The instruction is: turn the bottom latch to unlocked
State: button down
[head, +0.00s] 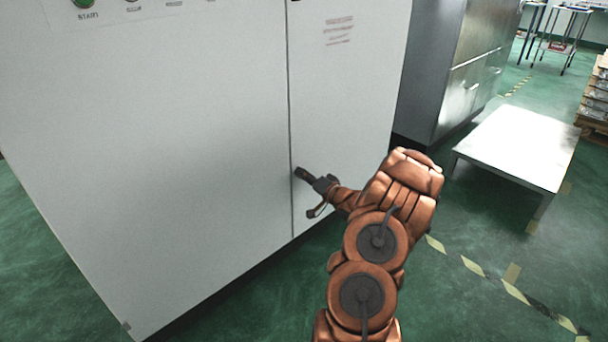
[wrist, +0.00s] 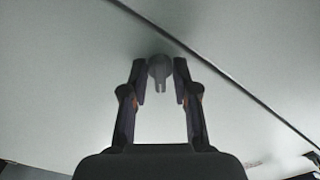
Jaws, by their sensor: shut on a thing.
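The bottom latch (wrist: 160,69) is a small grey round knob with a slotted tab that points down in the wrist view. It sits on the white cabinet front, beside the dark door seam. My gripper (wrist: 160,78) has one finger on each side of the latch and is shut on it. In the head view my gripper (head: 302,173) reaches the cabinet low on the door, at the seam, and its fingers hide the latch there.
The white cabinet (head: 190,150) fills the left, with a green start button (head: 84,3) at its top. A low metal table (head: 515,145) stands at right, near a steel cabinet (head: 440,70). Striped tape (head: 500,285) crosses the green floor. Floor at the lower right is clear.

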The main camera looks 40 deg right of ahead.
jog(key=n+p, duration=0.2)
jog(key=n, duration=0.8)
jog(key=shift+n+p, duration=0.3)
dwell(0.4)
jog(key=c, duration=1.2)
grip_release()
jog(key=shift+s, duration=0.15)
jog(key=s, duration=1.1)
jog(key=shift+s+a, duration=0.1)
jog(key=shift+s, duration=0.25)
